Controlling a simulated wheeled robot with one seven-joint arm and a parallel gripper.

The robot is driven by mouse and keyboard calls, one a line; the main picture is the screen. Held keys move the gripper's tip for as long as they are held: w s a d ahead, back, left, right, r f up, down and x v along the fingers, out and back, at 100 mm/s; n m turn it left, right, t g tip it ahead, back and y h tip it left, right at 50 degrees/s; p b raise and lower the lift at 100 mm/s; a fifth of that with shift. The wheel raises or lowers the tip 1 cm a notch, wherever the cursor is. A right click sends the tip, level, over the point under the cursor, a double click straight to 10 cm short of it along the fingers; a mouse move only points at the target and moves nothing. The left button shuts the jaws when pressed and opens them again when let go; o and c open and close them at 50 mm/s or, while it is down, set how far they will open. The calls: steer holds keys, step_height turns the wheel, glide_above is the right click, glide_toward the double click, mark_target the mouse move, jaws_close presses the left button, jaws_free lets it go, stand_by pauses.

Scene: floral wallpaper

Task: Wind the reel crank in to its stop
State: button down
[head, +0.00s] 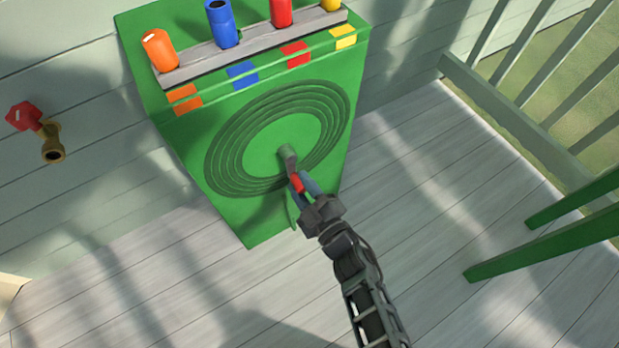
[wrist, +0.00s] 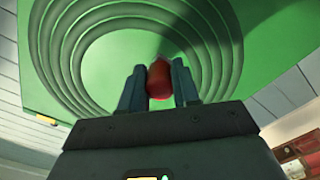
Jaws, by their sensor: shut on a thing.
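The hose reel is a green box (head: 217,204) against the wall, with dark concentric rings on its front face. A grey crank hub (head: 287,153) stands at the middle of the rings. The crank's red handle (head: 297,182) is just below the hub, toward the lower right. My gripper (head: 303,184) is shut on the red handle. In the wrist view the handle (wrist: 159,80) sits between the two dark fingers, in front of the rings (wrist: 85,50). The crank arm is mostly hidden in the wrist view.
Orange, blue, red and yellow cylinders stand on a grey rail (head: 205,62) atop the box, above matching coloured patches. A brass tap (head: 50,142) with a red knob is on the left wall. Green furniture legs (head: 545,245) and a railing (head: 520,115) are at right. The deck in front is clear.

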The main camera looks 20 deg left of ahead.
steer(key=shift+s+a+r+m+p, duration=0.25)
steer(key=shift+s+a+m+p, duration=0.4)
steer(key=shift+m, duration=0.7)
steer(key=shift+s+a+r+m+p, duration=0.35)
steer(key=shift+s+m, duration=0.35)
steer(key=shift+m, duration=0.7)
steer(key=shift+s+a+r+m+p, duration=0.15)
steer(key=shift+s+a+m+p, duration=0.45)
steer(key=shift+m, duration=0.75)
steer(key=shift+s, duration=0.15)
steer(key=c, duration=0.8)
jaws_free()
steer(key=shift+d+r, duration=0.1)
steer(key=shift+p+v, duration=1.55)
steer(key=shift+v, duration=2.25)
